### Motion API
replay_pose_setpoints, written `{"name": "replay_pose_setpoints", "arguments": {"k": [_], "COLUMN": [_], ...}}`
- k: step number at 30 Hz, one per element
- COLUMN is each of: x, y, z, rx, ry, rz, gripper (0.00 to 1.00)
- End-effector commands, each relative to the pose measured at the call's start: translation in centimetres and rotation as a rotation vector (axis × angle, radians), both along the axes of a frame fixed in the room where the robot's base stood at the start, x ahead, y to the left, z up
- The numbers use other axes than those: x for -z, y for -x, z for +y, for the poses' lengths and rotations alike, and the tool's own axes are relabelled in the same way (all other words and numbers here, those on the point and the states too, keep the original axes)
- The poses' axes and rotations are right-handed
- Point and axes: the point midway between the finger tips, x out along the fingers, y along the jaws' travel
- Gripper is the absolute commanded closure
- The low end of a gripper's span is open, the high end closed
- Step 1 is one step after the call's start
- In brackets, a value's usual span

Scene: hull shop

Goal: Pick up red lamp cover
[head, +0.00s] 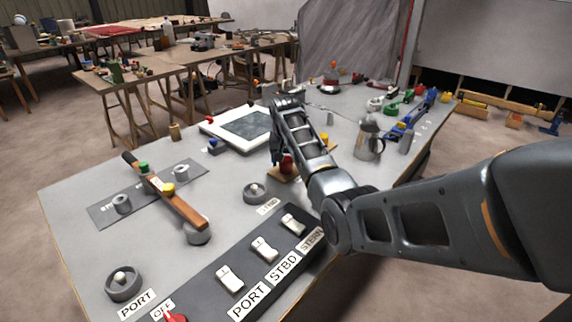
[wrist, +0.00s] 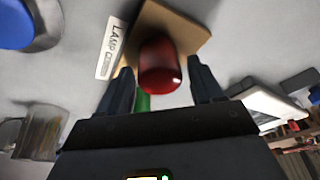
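The red lamp cover (wrist: 160,66) is a small glossy rounded cylinder on a tan board (wrist: 190,28). In the wrist view it lies between the two fingertips of my gripper (wrist: 163,80), with a visible gap on each side. My gripper is open, with nothing held. In the head view my gripper (head: 279,148) points down at the board, and the red lamp cover (head: 287,164) shows beside its fingers, partly hidden. A green piece (wrist: 143,102) shows between the fingers in the wrist view, mostly hidden by the gripper.
A yellow piece (head: 323,138) is near the board's far side. A metal jug (head: 370,140) stands to the right, and a white-framed tablet (head: 243,128) lies behind left. A switch panel (head: 225,262) and round grey holders (head: 255,192) are in front. A wooden bar (head: 172,200) lies left.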

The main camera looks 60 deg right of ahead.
Motion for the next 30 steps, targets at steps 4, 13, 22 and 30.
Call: {"name": "replay_pose_setpoints", "arguments": {"k": [4, 13, 22, 30], "x": [0.0, 0.0, -0.1, -2.3], "y": [0.0, 0.0, 0.0, -0.1], "z": [0.0, 0.0, 0.0, 0.0], "rx": [0.0, 0.0, 0.0, -0.002], "ry": [0.0, 0.0, 0.0, 0.003], "rz": [0.0, 0.0, 0.0, -0.003], "gripper": [0.49, 0.78, 0.81, 0.81]}}
